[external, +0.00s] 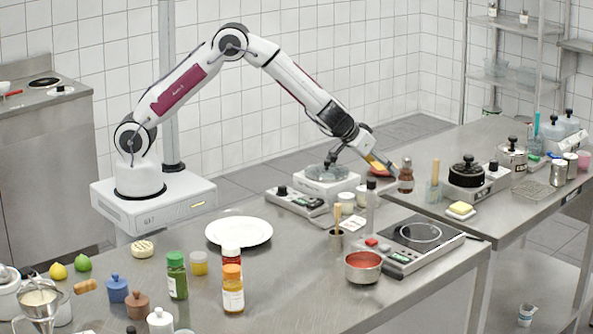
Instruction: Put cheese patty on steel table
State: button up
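A small yellow and reddish-brown piece (379,166), which looks like the cheese patty, is right at the end of my gripper (362,156). It appears tilted and above the counter level. The dark gripper fingers partly cover it, and I cannot tell whether they are closed on it or only beside it. My gripper reaches over the gap between the two counters, near a scale with a clear dish (324,173). The steel table is in view as a front steel counter (310,270) and a right-hand steel counter (455,150); which one the task means is unclear.
A white plate (239,232) lies on the front counter with bare steel around it. A hot plate (420,236), a red-filled pot (363,266) and several bottles crowd that counter. A jar (405,178) stands near my gripper. Butter (460,208) sits on the right counter.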

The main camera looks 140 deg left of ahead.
jog(key=shift+r, duration=0.15)
jog(key=shift+d+r, duration=0.3)
jog(key=shift+r, duration=0.05)
jog(key=v, duration=1.1)
jog(key=shift+d, duration=0.1)
dwell(0.8)
